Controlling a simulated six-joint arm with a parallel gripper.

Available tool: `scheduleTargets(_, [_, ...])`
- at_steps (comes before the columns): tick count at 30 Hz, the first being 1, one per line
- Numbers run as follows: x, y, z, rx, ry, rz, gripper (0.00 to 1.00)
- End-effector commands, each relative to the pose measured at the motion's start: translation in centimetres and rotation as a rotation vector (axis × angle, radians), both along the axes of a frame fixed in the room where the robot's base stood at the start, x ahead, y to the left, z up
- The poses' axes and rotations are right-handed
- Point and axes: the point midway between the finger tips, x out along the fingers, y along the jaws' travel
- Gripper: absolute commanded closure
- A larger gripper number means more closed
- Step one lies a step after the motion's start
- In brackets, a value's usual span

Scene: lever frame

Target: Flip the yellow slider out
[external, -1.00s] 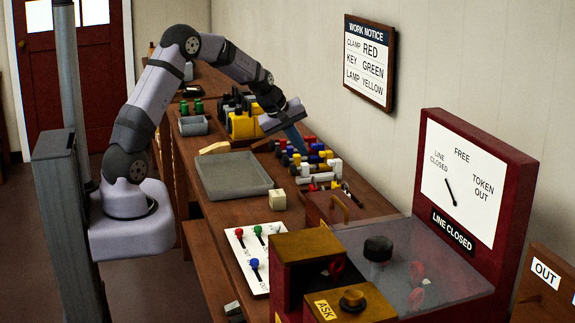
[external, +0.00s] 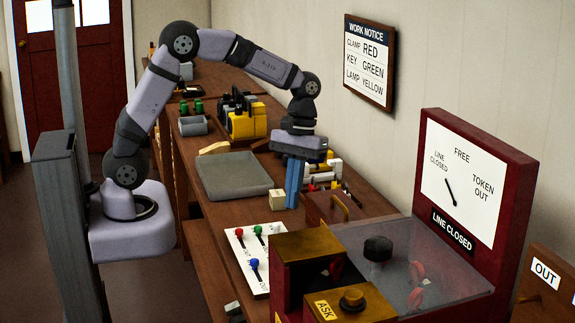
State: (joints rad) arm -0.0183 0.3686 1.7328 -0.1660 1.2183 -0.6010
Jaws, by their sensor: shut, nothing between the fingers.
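A white panel (external: 243,271) lies on the bench with short levers in slots, marked OUT at its lower end. It carries a red knob (external: 239,231), a green knob (external: 258,229) and a blue knob (external: 254,264). I see no yellow knob on it; its right part is hidden behind the brass-topped red box. My gripper (external: 292,207) points straight down with its blue fingers shut and empty. In the picture it is above and to the right of the panel, apart from it, beside a small cream block (external: 277,200).
A grey tray (external: 234,178) lies left of my gripper. The red cabinet with the brass box (external: 310,247) and clear cover (external: 400,260) stands at the front right. A brown box with a handle (external: 326,209) is close by. Coloured pieces behind my gripper are mostly hidden.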

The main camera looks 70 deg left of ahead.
Motion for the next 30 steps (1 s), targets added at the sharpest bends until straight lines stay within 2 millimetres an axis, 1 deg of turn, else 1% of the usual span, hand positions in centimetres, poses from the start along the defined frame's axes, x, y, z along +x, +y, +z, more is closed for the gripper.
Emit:
scheduleTargets(3, [0.9, -0.4, -0.1, 0.002, 0.014, -0.04, 1.0])
scheduleTargets(7, [1.4, -0.6, -0.2, 0.004, 0.019, -0.061, 1.0])
scheduleTargets(21, [1.5, -0.7, -0.4, 0.004, 0.02, -0.066, 1.0])
scheduleTargets(26, [1.2, -0.8, -1.3, 0.004, 0.023, -0.066, 1.0])
scheduleTargets(30, [0.8, -1.1, -2.9, 0.003, 0.025, -0.066, 1.0])
